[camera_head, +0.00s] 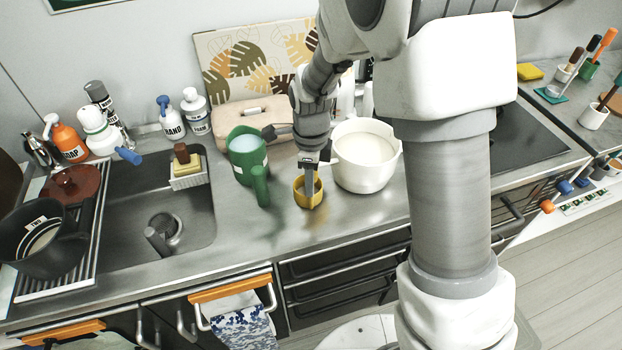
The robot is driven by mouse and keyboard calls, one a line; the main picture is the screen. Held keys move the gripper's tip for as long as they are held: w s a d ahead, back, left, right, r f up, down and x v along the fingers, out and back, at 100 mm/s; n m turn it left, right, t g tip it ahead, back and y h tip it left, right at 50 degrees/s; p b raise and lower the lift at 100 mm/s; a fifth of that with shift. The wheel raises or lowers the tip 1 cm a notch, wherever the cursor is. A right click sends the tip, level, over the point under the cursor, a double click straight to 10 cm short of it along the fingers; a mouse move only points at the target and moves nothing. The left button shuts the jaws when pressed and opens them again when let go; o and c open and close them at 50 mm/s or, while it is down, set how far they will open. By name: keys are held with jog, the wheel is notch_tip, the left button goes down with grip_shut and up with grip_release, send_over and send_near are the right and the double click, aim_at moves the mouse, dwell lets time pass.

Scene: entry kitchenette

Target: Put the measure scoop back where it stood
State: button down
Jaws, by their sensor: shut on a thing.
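The measure scoop appears to be the small yellow cup (308,200) on the steel counter, near its front edge. My gripper (309,180) points down at it and is shut on its rim or upper wall. The cup looks upright and at or very close to the counter; I cannot tell whether it touches. A green jug (247,150) with a pale content stands just left of it, its handle (261,186) towards the cup. A white pot (364,160) with pale content stands just right, close to my gripper.
The sink (165,215) lies left, with a sponge holder (188,176) at its back edge. A dark hob (530,140) is right. The counter's front strip (255,240) is clear.

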jog(key=shift+f, duration=0.15)
jog(key=c, duration=0.6)
grip_release()
notch_tip(320, 180, up, 17)
jog(key=s+d+r+n+t, duration=0.2)
jog(key=s+d+n, duration=0.4)
jog(key=s+n, duration=0.3)
jog(key=s+d+r+n+t, duration=0.3)
jog(key=s+d+n, duration=0.3)
jog(key=s+n, duration=0.3)
jog(key=shift+s+d+r+n+t+p, duration=0.2)
jog(key=shift+s+r+n+t+p, duration=0.15)
jog(key=shift+r+n, duration=0.55)
